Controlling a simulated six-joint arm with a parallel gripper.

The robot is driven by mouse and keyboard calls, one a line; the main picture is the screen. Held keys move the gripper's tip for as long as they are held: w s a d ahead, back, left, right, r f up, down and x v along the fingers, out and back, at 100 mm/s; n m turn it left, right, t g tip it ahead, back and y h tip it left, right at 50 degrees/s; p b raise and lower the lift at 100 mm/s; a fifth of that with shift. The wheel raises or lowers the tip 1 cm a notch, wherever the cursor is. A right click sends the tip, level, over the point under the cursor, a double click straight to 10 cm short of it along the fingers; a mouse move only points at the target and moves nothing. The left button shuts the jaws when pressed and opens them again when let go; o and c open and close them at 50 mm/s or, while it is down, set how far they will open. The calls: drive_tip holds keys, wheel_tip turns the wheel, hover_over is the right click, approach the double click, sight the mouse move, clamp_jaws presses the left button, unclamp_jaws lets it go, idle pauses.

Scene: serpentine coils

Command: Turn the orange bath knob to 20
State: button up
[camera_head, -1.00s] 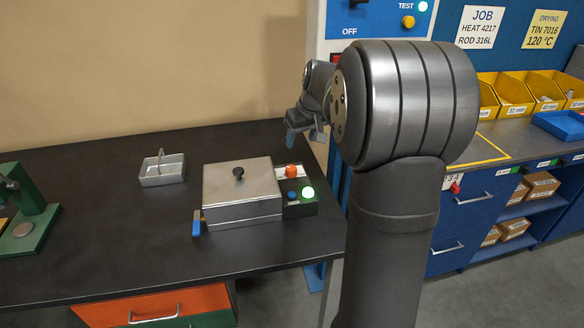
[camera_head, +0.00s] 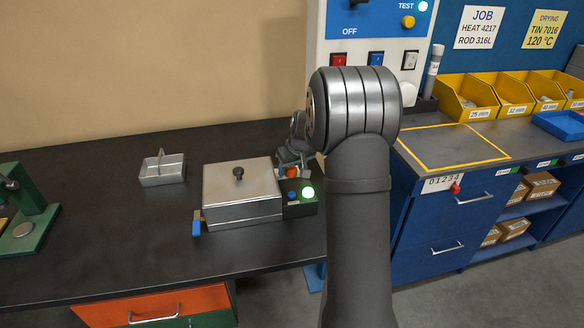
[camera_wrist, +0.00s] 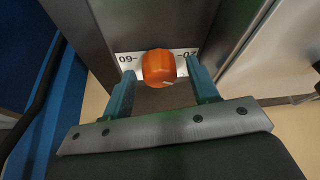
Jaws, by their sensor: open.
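The orange bath knob (camera_head: 292,171) is on the dark control panel at the right side of the metal bath (camera_head: 240,190). In the wrist view the orange knob (camera_wrist: 158,67) sits between the two teal fingertips of my open gripper (camera_wrist: 161,70). Gaps show on both sides, so the fingers do not visibly touch it. A pale plate behind the knob carries upside-down marks that look like 60 at left and 20 at right. A small light pointer line shows at the knob's lower right. In the head view my gripper (camera_head: 290,162) is at the knob and partly hides it.
A green lit lamp (camera_head: 308,192) and a blue button (camera_head: 292,195) are beside the knob. The bath lid has a black handle (camera_head: 238,173). A small metal basket (camera_head: 162,169) stands at left. A blue-and-white switch panel (camera_head: 375,45) stands behind my arm.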

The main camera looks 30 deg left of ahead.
drive_tip(key=c, duration=1)
drive_tip(key=shift+n, duration=0.3)
drive_tip(key=shift+w+n+g+y, duration=0.15)
drive_tip(key=shift+n+g, duration=0.4)
drive_tip(key=shift+n, duration=0.8)
drive_tip(key=shift+n+g+y, duration=0.25)
drive_tip(key=shift+n+g, duration=0.3)
drive_tip(key=shift+n, duration=0.8)
drive_tip(key=o, duration=1)
